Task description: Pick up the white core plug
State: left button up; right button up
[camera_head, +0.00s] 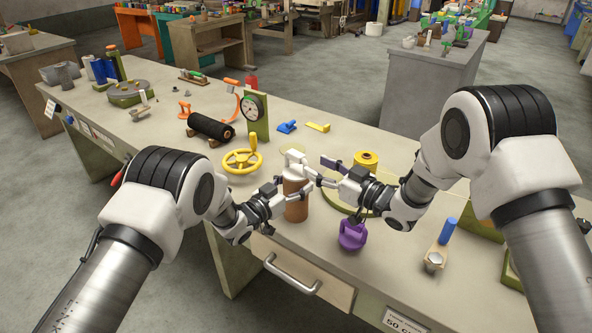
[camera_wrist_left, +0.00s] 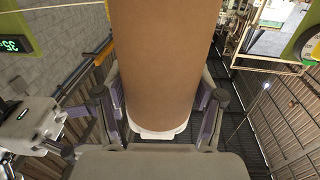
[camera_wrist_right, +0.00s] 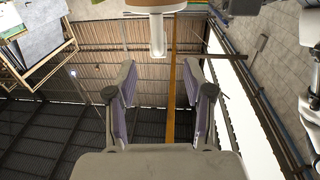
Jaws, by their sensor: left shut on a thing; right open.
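A brown cardboard core (camera_head: 296,202) stands upright near the table's front edge, between my two grippers. My left gripper (camera_wrist_left: 160,95) is shut around it near its upper end. The white core plug (camera_head: 294,170) sits at the top of the core; its rim shows in the left wrist view (camera_wrist_left: 160,134). In the right wrist view its white stem (camera_wrist_right: 157,38) sticks out from the core end. My right gripper (camera_wrist_right: 160,72) is open and empty, with its fingers pointing toward the stem, apart from it. I cannot tell whether the core touches the table.
A yellow handwheel (camera_head: 242,161) and a dial gauge (camera_head: 254,112) stand left and behind. A yellow spool (camera_head: 366,161) is behind my right gripper. A purple clamp-like object (camera_head: 352,235) lies in front of it. A black roll (camera_head: 211,127) lies farther left.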

aim_at(303, 160)
jog(key=x, duration=0.8)
jog(key=shift+w+f, duration=0.15)
grip_shut()
